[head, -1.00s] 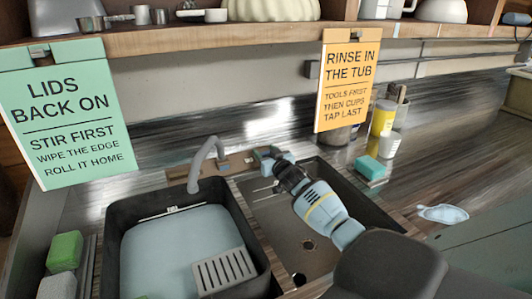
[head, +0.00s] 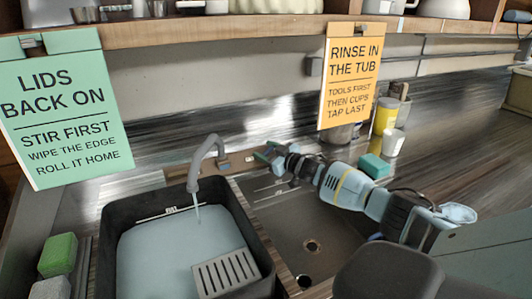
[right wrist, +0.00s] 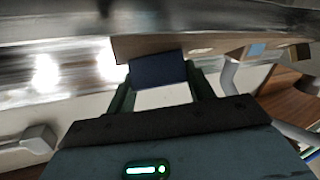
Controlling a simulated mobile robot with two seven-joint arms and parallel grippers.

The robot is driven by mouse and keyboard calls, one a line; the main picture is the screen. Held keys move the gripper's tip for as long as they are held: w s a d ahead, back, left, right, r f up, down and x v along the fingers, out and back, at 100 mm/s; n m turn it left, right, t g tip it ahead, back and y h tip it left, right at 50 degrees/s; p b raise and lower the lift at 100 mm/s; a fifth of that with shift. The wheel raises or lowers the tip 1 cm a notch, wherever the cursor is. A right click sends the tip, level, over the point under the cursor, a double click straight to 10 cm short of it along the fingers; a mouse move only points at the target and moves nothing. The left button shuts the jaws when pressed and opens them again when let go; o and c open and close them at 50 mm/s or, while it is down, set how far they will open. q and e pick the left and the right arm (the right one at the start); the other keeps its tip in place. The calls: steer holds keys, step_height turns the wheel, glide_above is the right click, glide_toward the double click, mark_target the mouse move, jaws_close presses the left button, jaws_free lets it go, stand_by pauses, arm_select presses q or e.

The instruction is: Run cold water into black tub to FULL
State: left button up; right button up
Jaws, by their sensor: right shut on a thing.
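The black tub (head: 109,262) stands in the left basin under the grey tap spout (head: 195,170). A thin stream of water (head: 197,212) runs from the spout into it. Pale blue water (head: 150,255) lies in the tub, its surface a little below the white FULL line (head: 165,215) on the back wall. My right gripper (head: 266,154) is at the tap's blue handle, right of the spout. In the right wrist view its fingers are closed on this dark blue handle (right wrist: 158,70). My left gripper is not in view.
A slotted grey rack (head: 225,273) sits at the tub's front right corner. The empty right basin (head: 300,225) has a drain. Green and grey sponges stand left of the tub. A teal sponge (head: 373,166), yellow bottle (head: 385,117) and white cup (head: 393,143) stand behind my right arm.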

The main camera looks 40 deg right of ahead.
mark_target(267, 151)
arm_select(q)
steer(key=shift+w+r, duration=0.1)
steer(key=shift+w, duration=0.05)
arm_select(e)
steer(key=shift+r, duration=0.15)
steer(key=o, duration=1)
steer(key=shift+w, duration=0.1)
steer(key=shift+s, duration=0.25)
steer(key=s+p, duration=0.1)
steer(key=s, duration=0.4)
steer(key=shift+d, duration=0.1)
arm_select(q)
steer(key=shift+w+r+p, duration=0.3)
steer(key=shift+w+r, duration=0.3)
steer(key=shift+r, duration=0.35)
arm_select(e)
steer(key=shift+s+r, duration=0.1)
steer(key=shift+s, duration=1.1)
